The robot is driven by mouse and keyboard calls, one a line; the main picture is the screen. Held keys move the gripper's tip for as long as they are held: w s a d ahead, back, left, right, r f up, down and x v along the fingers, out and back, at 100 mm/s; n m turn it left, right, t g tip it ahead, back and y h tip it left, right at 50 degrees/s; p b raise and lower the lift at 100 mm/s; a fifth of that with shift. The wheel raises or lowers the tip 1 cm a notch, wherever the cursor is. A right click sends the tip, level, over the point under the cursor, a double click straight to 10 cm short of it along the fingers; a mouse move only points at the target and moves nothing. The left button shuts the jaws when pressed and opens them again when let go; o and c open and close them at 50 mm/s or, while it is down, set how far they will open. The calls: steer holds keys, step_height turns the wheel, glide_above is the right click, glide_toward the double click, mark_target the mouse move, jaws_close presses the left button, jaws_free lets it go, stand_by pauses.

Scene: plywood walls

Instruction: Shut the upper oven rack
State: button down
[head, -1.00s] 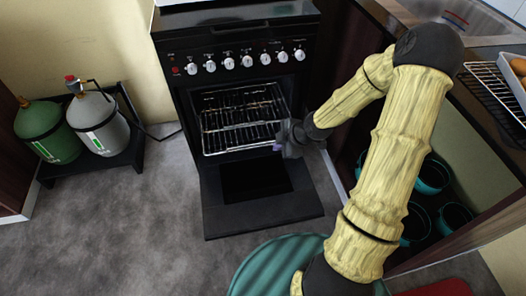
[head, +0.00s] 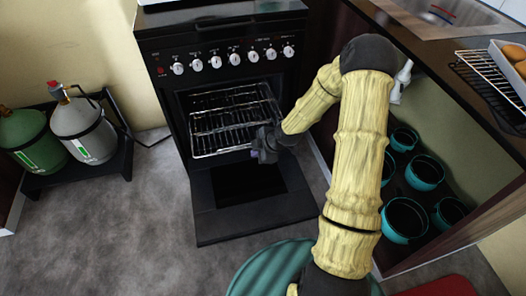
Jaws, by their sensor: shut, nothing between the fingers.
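The black oven (head: 225,65) stands with its door (head: 250,203) folded down and open. A wire rack (head: 222,135) sticks out of the oven cavity over the door. More rack wires (head: 228,98) show higher inside the dark cavity, and I cannot clearly tell the upper rack from the lower one. My gripper (head: 262,155) is shut and empty at the front right corner of the rack, above the open door. I cannot tell whether it touches the rack. The arm's last link hides part of the cavity's right side.
Two gas cylinders (head: 83,132) stand on a black stand at left. An open cabinet with teal pots (head: 404,218) is at right, under a counter with a wire cooling rack (head: 490,68). A teal ridged round object (head: 268,268) is in front. Grey floor (head: 120,230) is free at left.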

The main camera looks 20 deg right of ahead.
steer(key=w, duration=0.4)
steer(key=shift+f, duration=0.35)
steer(key=shift+a, duration=0.1)
